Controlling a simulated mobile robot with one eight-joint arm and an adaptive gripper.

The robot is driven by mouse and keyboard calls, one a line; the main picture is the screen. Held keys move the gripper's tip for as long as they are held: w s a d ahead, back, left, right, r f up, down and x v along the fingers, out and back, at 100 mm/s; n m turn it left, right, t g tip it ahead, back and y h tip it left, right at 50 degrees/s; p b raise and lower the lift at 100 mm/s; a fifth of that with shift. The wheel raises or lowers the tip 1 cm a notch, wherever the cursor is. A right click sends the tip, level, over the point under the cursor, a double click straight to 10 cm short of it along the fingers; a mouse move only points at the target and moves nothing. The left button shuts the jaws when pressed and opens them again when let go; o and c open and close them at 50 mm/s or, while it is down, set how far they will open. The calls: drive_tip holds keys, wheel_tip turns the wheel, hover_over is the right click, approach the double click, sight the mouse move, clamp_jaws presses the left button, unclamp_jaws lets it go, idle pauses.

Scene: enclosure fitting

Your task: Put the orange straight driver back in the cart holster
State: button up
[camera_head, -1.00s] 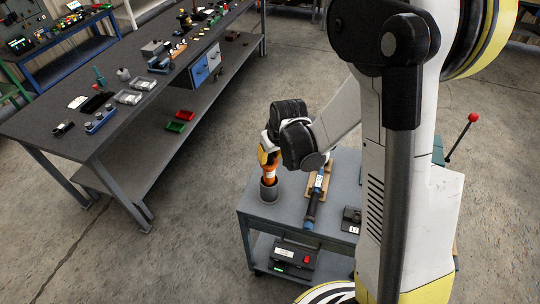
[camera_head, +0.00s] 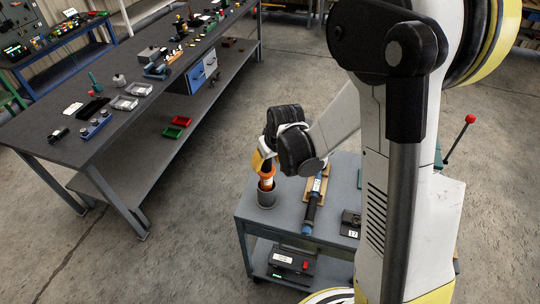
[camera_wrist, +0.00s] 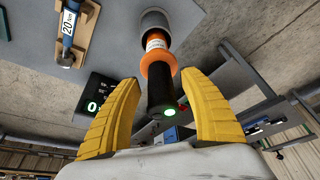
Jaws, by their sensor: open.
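The orange straight driver (camera_head: 267,183) stands with its lower end in the grey cup-shaped holster (camera_head: 267,199) at the cart's left corner. In the wrist view, its orange collar (camera_wrist: 158,62) is close to the holster (camera_wrist: 154,22), and its black body (camera_wrist: 160,90) ends in a green light towards me. My gripper (camera_wrist: 160,78) is open, with yellow fingers on either side of the black body and gaps showing. In the head view, my gripper (camera_head: 265,163) is over the driver and hides its upper part. The inserted end is hidden in the holster.
A blue-and-black tool (camera_head: 312,205) lies in a wooden cradle on the cart top (camera_head: 285,218), right of the holster. A black box (camera_head: 292,262) sits on the lower shelf. A long workbench (camera_head: 50,136) with several items stands at left, with clear floor between.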

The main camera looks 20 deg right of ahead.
drive_tip(key=a+v, duration=0.1)
drive_tip(key=v, duration=1)
drive_tip(key=s+f+m+t+b, duration=0.1)
drive_tip(key=s+f+b, duration=0.3)
drive_tip(key=s+b, duration=0.3)
drive_tip(key=s+f+t+b, duration=0.1)
drive_tip(key=s+f+b, duration=0.4)
drive_tip(key=s+b, duration=0.3)
drive_tip(key=b, duration=0.3)
drive_tip(key=shift+d+f+m+t+h, duration=0.15)
drive_tip(key=shift+f+m+t+h, duration=0.15)
drive_tip(key=shift+m+t, duration=0.1)
drive_tip(key=shift+s, duration=0.15)
